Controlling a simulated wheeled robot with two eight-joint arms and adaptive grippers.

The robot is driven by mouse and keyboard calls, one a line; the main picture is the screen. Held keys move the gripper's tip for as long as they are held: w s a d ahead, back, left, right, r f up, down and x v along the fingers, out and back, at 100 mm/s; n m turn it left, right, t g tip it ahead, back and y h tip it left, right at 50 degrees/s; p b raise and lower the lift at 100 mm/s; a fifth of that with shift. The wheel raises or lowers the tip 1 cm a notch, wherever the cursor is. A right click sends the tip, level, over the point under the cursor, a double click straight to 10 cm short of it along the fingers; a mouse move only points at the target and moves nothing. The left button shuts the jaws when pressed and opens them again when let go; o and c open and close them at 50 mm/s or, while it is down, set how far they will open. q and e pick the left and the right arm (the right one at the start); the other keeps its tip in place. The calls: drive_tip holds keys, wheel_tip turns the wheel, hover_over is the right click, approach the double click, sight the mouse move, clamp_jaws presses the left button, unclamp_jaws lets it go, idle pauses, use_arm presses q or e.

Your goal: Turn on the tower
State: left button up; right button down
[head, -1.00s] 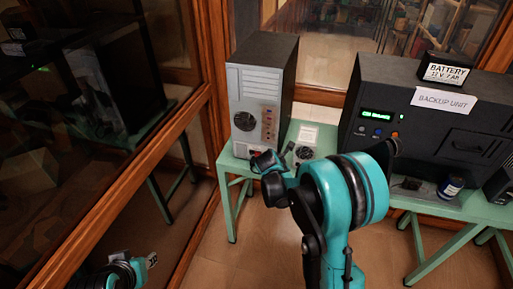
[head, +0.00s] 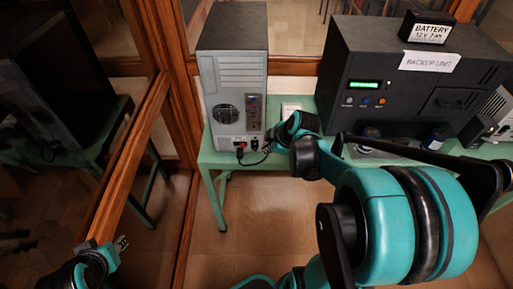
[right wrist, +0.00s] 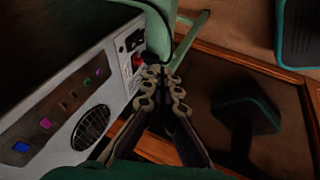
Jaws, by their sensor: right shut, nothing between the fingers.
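The tower (head: 232,70) is a grey and black computer case standing at the left end of a green table. The face toward me has a round fan grille, coloured ports and, low down, a red part (head: 240,143) beside a black socket. My right gripper (head: 270,141) is just right of this lower corner, its fingertips mostly hidden in the head view. In the right wrist view its fingers (right wrist: 163,76) are shut and empty, close beside the red part (right wrist: 137,62); contact cannot be told. My left gripper (head: 117,245) is at the lower left, away from the tower; its opening is unclear.
A black cable (head: 257,160) hangs by the tower's lower corner. Wood-framed glass (head: 130,150) stands at left.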

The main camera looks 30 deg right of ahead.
sight(255, 145)
drive_tip(key=b+x, duration=0.2)
drive_tip(key=x, duration=0.2)
drive_tip(key=d+b+x, duration=0.1)
drive_tip(key=x, duration=0.3)
drive_tip(key=w+b+x, duration=0.1)
drive_tip(key=b+x, duration=0.1)
drive_tip(key=x, duration=0.2)
drive_tip(key=shift+d+r+b, duration=0.2)
drive_tip(key=shift+d+b, duration=0.05)
drive_tip(key=shift+b, duration=0.05)
drive_tip(key=shift+w+d+f, duration=0.1)
drive_tip(key=shift+w+d, duration=0.25)
drive_tip(key=shift+w, duration=0.2)
drive_tip(key=shift+f, duration=0.1)
